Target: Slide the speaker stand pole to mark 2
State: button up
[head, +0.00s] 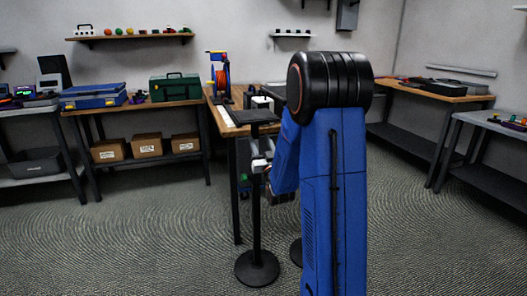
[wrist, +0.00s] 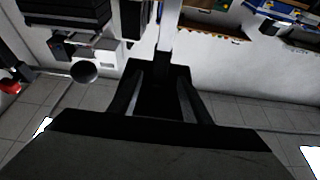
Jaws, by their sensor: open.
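The speaker stand (head: 257,222) stands upright in front of the workbench in the head view. It has a dark lower pole, a round black base (head: 257,270) on the floor and a flat dark top plate (head: 253,116). A pale upper section shows below the plate. My gripper (head: 262,163) is at the height of this section, close to the pole; its fingertips are small and partly hidden there. In the wrist view my open gripper (wrist: 160,98) has dark fingers apart, with a pale pole (wrist: 169,25) and black collar beyond. I cannot make out mark 2 or contact.
A second round base (head: 296,252) is partly hidden behind my blue arm. The workbench (head: 221,112) behind the stand carries an orange cable reel (head: 220,78). A left bench holds a green toolbox (head: 175,87) and a blue case (head: 93,96). The left foreground floor is clear.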

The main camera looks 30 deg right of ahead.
jog(key=shift+v, duration=2.65)
jog(key=s+a+f+n+g+y, duration=0.1)
jog(key=s+a+g+y, duration=0.1)
jog(key=s+a+g, duration=0.4)
jog(key=s+a+g+y, duration=0.2)
jog(key=s+a+g, duration=0.15)
jog(key=a, duration=0.45)
jog(key=s+a+f+g, duration=0.1)
jog(key=s+a+g, duration=0.1)
jog(key=s, duration=0.7)
jog(key=s+a+f+n+g+y, duration=0.1)
jog(key=s+a+f+g, duration=0.1)
jog(key=s, duration=0.8)
jog(key=s+a+f+n+g+y, duration=0.1)
jog(key=s+a, duration=0.4)
jog(key=s, duration=0.5)
jog(key=shift+a+f+g, duration=0.35)
jog(key=shift+f+g, duration=0.15)
jog(key=shift+g, duration=0.65)
